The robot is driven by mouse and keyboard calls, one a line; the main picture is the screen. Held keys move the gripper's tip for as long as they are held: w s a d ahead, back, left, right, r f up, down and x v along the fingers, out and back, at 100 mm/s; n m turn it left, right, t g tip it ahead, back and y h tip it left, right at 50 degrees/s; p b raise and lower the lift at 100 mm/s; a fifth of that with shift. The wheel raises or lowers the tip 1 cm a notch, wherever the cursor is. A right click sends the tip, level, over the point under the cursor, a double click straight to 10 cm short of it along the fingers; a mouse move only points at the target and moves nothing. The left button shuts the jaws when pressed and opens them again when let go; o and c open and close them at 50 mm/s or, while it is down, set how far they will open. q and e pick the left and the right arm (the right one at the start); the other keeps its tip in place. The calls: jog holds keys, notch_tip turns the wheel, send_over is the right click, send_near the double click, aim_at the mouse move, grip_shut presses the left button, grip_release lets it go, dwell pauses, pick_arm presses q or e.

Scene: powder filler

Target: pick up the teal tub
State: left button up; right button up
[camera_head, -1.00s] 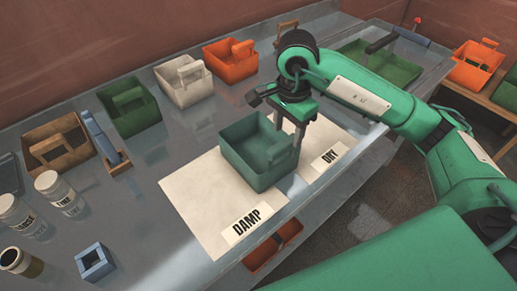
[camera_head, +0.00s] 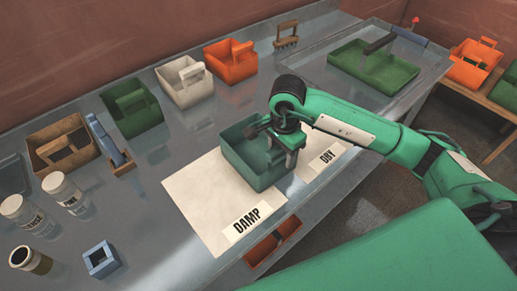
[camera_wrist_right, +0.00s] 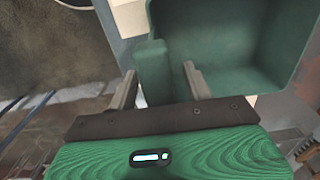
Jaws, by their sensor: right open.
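The teal tub (camera_head: 250,166) stands upright on the pale mat (camera_head: 205,205), between the cards marked DAMP (camera_head: 248,222) and DRY (camera_head: 326,158). My right gripper (camera_head: 285,160) is at the tub's right side and partly covers it. In the right wrist view my right gripper (camera_wrist_right: 160,82) is open, with the tub's handle (camera_wrist_right: 153,70) between its two fingers. The tub's hollow inside (camera_wrist_right: 245,40) shows beyond the right finger. Contact between the fingers and the handle cannot be told. My left gripper is not in view.
Green (camera_head: 133,106), cream (camera_head: 184,82) and orange (camera_head: 231,60) tubs stand along the back. A brown tub (camera_head: 62,143), jars (camera_head: 62,190) and a blue square holder (camera_head: 101,260) are at left. A green tray (camera_head: 373,72) lies at far right.

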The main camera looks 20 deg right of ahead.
grip_shut()
jog(key=shift+r, duration=0.15)
